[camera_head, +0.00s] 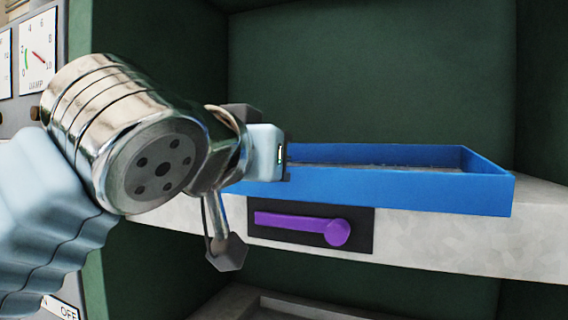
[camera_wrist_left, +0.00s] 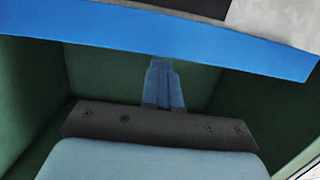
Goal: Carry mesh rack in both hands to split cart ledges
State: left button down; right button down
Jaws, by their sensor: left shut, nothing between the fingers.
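A shallow blue-walled tray or rack (camera_head: 390,190) sits on a pale stone-like ledge in the head view. Its floor is barely visible, so I cannot tell whether it is mesh. Its long blue wall (camera_wrist_left: 200,35) crosses the top of the left wrist view. My left gripper (camera_head: 272,152) overlaps the rack's left end in the head view; contact is unclear. Its two fingers (camera_wrist_left: 163,80) show together, shut and empty, with the blue wall beyond their tips. The left end of the rack is hidden behind the gripper. My right gripper is not in view. No split cart ledges are recognisable.
The pale ledge (camera_head: 450,240) carries a purple lever (camera_head: 300,225) on a dark plate below the rack. Dark green walls (camera_head: 370,80) enclose the recess. A dial panel (camera_head: 38,55) stands at the left. Open space lies below the ledge.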

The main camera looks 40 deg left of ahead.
pick_arm(q)
jog(key=shift+s+r, duration=0.15)
jog(key=v, duration=1.2)
jog(key=shift+f, duration=0.25)
jog(key=shift+s, duration=0.1)
